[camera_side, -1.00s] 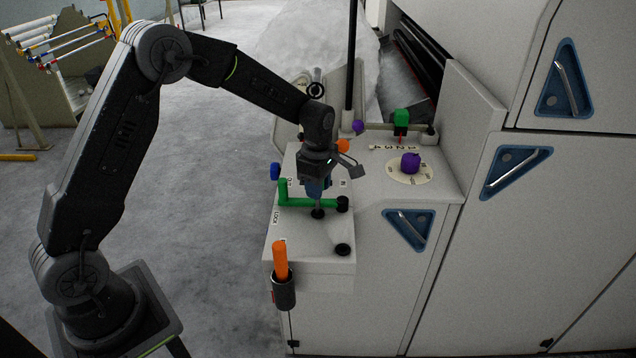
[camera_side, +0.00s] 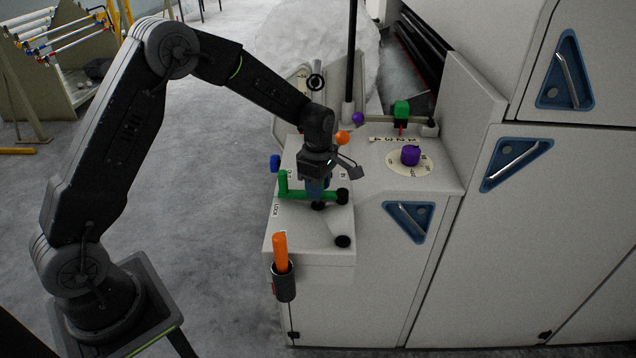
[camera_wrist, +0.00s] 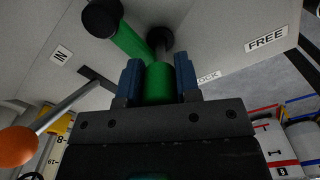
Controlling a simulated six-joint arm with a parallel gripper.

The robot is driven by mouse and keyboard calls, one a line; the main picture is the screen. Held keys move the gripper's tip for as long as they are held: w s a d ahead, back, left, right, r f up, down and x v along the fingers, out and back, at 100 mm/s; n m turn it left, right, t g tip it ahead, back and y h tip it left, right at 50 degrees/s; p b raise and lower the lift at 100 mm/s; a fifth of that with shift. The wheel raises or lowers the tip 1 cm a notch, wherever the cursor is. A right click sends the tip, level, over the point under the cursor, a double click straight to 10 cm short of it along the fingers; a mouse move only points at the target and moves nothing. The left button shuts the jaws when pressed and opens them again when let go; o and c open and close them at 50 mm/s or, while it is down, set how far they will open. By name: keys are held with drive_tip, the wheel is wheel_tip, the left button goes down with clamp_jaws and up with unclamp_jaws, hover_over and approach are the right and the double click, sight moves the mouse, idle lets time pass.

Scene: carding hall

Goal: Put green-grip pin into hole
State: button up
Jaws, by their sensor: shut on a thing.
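My gripper (camera_wrist: 159,82) is shut on the green-grip pin (camera_wrist: 159,84). Its green grip shows between the blue fingers in the wrist view. In the side view my gripper (camera_side: 318,187) points down over the panel and hides the pin's grip. Just under it is a round black socket (camera_side: 318,206), partly covered. It also shows in the wrist view (camera_wrist: 160,39), beyond the grip. The pin's lower end is hidden, so I cannot tell how far it is in. A second black round (camera_side: 343,241) lies nearer the panel's front edge.
A green lever (camera_side: 300,195) with a black end (camera_side: 342,196) lies close beside my fingers. An orange-grip pin (camera_side: 281,252) stands in a dark holder (camera_side: 284,286) at the front. A purple knob (camera_side: 410,155), an orange ball (camera_side: 342,138) and a blue knob (camera_side: 275,163) are around.

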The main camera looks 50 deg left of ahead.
drive_tip(key=shift+f, duration=0.7)
drive_tip(key=o, duration=1.1)
drive_tip(key=shift+c, duration=0.2)
wheel_tip(320, 180, up, 14)
drive_tip(key=shift+f, duration=0.25)
drive_tip(key=shift+r, duration=0.2)
